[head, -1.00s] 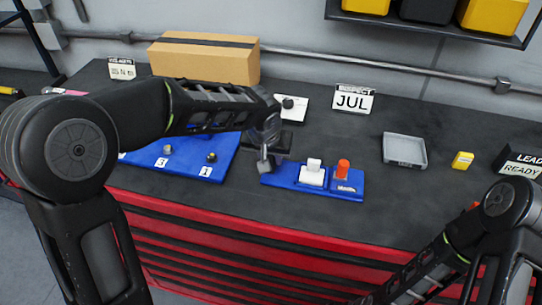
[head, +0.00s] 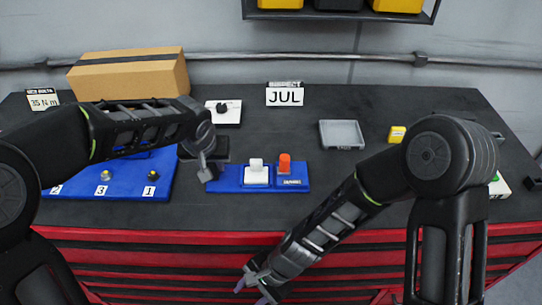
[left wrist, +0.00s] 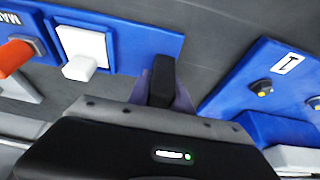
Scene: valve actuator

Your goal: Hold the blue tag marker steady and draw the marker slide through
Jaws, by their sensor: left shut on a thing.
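The blue tag marker (head: 228,186) is a flat blue base on the bench, with a white block (head: 257,172) and an upright orange peg (head: 284,162) on top. A small printed label sits in front of the peg. I cannot tell which part is the marker slide. My right gripper (head: 254,288) is open and empty, low in front of the red drawers, well apart from the marker.
A blue board (head: 120,178) with numbered knobs lies to the left, close to my left gripper. A grey tray (head: 341,135) and a yellow block (head: 397,133) stand to the right. A cardboard box (head: 130,75) and a JUL sign (head: 285,97) are behind. The bench between marker and tray is clear.

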